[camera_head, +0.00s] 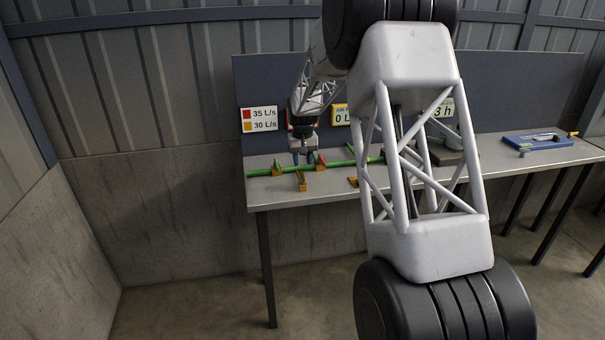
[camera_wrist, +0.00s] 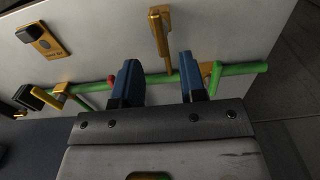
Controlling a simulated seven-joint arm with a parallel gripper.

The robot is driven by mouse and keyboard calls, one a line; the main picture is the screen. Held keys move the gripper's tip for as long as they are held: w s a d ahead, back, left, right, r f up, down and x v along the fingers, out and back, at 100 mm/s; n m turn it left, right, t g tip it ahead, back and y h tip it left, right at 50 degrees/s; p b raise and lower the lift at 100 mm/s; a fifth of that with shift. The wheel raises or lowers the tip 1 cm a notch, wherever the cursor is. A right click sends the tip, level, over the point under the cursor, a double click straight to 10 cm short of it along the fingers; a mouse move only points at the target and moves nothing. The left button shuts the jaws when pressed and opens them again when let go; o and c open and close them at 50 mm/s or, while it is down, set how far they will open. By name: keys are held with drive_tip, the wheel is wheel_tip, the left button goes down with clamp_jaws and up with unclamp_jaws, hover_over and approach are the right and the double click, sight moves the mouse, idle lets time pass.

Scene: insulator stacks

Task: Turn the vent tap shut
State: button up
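A yellow lever (camera_wrist: 158,32) stands out from the green pipe (camera_wrist: 240,69) in the wrist view; its stem meets the pipe between my fingers. No readable label tells whether it is the vent tap. It also shows in the head view (camera_head: 302,182), pointing towards the bench's front edge. My gripper (camera_wrist: 160,80) is open, its two blue fingers apart across the pipe, with a gap on each side of the lever's stem. In the head view my gripper (camera_head: 303,158) is low over the pipe. A red part (camera_wrist: 111,79) is mostly hidden behind the left finger.
Yellow brackets (camera_wrist: 210,72) hold the pipe. A yellow plate with a dark knob (camera_wrist: 33,37) lies beside it. A sign (camera_head: 260,119) reads 35 L/s and 30 L/s. A blue case (camera_head: 537,140) lies at the bench's right.

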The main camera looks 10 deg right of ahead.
sight(302, 174)
drive_tip(key=shift+f, duration=2.8)
drive_tip(key=shift+c, duration=0.4)
clamp_jaws()
